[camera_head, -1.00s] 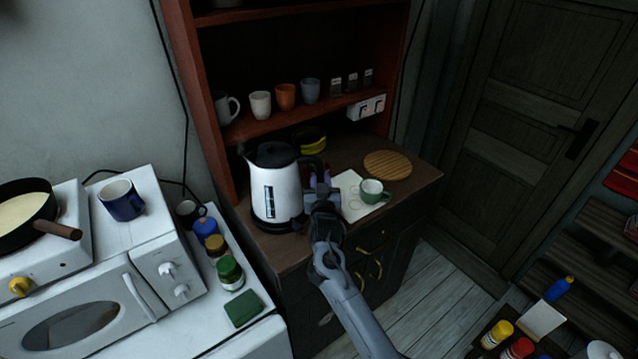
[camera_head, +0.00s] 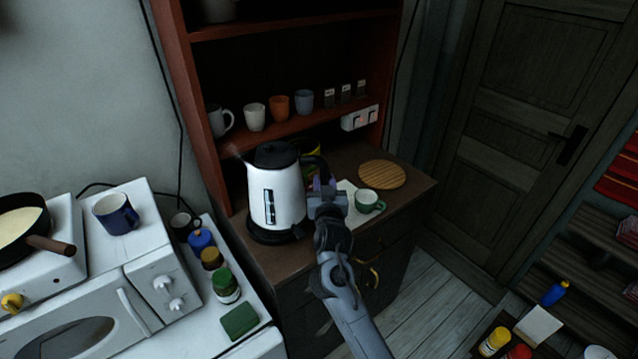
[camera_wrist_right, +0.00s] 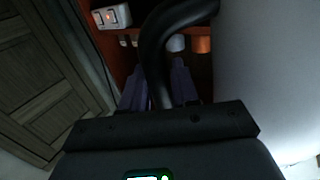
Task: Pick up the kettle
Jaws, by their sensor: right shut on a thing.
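The white kettle (camera_head: 276,200) with a black lid and black handle stands upright over its black base (camera_head: 278,235) at the left front of the brown cabinet top. It may be raised slightly off the base; I cannot tell for sure. My right gripper (camera_head: 320,184) is at the handle, on the kettle's right side. In the right wrist view, the black handle (camera_wrist_right: 157,58) passes between the two purple-grey fingers (camera_wrist_right: 160,88), which are shut on it. The white kettle body (camera_wrist_right: 265,75) fills the right of that view. My left gripper is out of view.
A green mug (camera_head: 369,201) and a round wooden board (camera_head: 382,174) are right of the gripper. Mugs stand on the red shelf (camera_head: 290,130) behind. A white microwave (camera_head: 75,320) and jars (camera_head: 225,285) are at left. A yellow object is partly hidden behind the kettle.

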